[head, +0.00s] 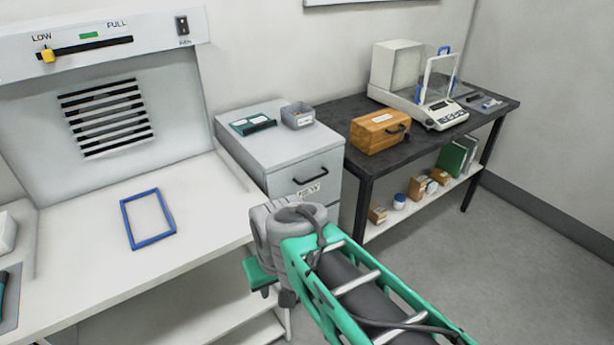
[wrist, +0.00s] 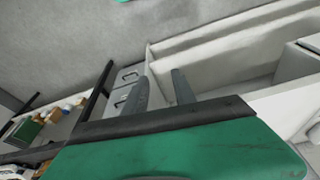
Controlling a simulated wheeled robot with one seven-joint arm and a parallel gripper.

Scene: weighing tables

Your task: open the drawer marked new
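A grey drawer cabinet (head: 285,150) stands between the white bench and the dark table in the head view. Its upper drawer front has a black handle (head: 311,176) and a label (head: 309,190) that appears to read NEW. That drawer looks shut. My arm hides the cabinet's lower part in this view. My gripper (wrist: 161,86) shows two grey fingers apart with nothing between them in the wrist view. The cabinet (wrist: 125,88) lies beyond the left finger there, with two dark handles visible. In the head view my fingertips are hidden; my wrist is in front of the cabinet.
A grey bin (head: 298,116) and a dark green item (head: 253,124) sit on the cabinet. The white bench (head: 200,200) with a blue frame (head: 148,218) is left. Floor is clear at right.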

